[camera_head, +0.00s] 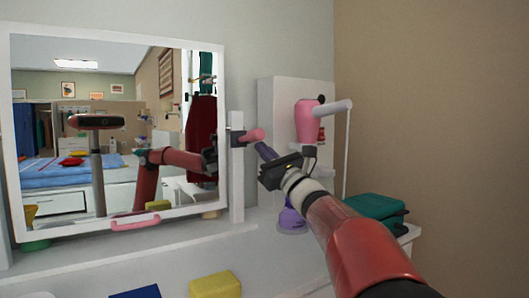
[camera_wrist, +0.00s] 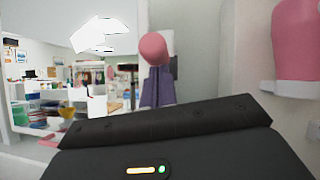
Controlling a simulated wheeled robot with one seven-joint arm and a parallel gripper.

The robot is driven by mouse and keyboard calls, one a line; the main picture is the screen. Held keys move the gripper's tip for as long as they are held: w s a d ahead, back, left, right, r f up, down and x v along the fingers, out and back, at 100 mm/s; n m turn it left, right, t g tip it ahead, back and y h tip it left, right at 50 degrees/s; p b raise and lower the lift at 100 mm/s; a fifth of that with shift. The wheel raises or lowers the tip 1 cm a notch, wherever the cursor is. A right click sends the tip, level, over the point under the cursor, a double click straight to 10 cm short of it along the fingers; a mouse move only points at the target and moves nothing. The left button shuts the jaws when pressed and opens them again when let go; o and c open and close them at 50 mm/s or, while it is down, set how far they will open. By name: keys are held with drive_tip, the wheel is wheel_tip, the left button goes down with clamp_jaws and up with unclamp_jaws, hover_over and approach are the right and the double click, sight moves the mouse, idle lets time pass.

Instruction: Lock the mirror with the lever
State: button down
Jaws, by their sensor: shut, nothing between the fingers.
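The mirror (camera_head: 115,135) has a white frame and stands at the left in the head view. Its glass also shows at the left of the wrist view (camera_wrist: 70,85). The pink-ended lever (camera_head: 252,135) sits on a dark bracket at the post right of the mirror. Its rounded pink end (camera_wrist: 154,48) is also in the wrist view. My gripper (camera_head: 259,147) has its purple fingers closed together, with the tips right by the lever's pink end. In the wrist view the fingertips (camera_wrist: 156,72) are just below that end. I cannot tell whether they touch.
A pink hairdryer (camera_head: 307,120) hangs on a white panel behind my gripper. A yellow block (camera_head: 215,285) and a dark blue item (camera_head: 136,292) are at the front. A pink handle (camera_head: 135,223) is on the mirror's lower edge.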

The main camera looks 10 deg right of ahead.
wheel_tip(320, 180, up, 6)
drive_tip(key=g+p, duration=0.1)
drive_tip(key=g+h+p, duration=0.1)
drive_tip(key=p, duration=0.1)
drive_tip(key=shift+w+a+f+m+h, duration=0.1)
drive_tip(key=shift+w+f+m+h, duration=0.1)
drive_tip(key=shift+m+h, duration=0.1)
drive_tip(key=shift+w+a+r, duration=0.1)
drive_tip(key=shift+w+r, duration=0.1)
drive_tip(key=shift+r, duration=0.3)
drive_tip(key=shift+w+a+r, duration=0.1)
drive_tip(key=shift+w+r, duration=0.05)
drive_tip(key=shift+r, duration=0.35)
drive_tip(key=shift+w+a+r+p, duration=0.1)
drive_tip(key=shift+w+r+p, duration=0.25)
drive_tip(key=shift+w+r, duration=0.3)
drive_tip(key=shift+s+r, duration=0.1)
drive_tip(key=shift+r, duration=0.3)
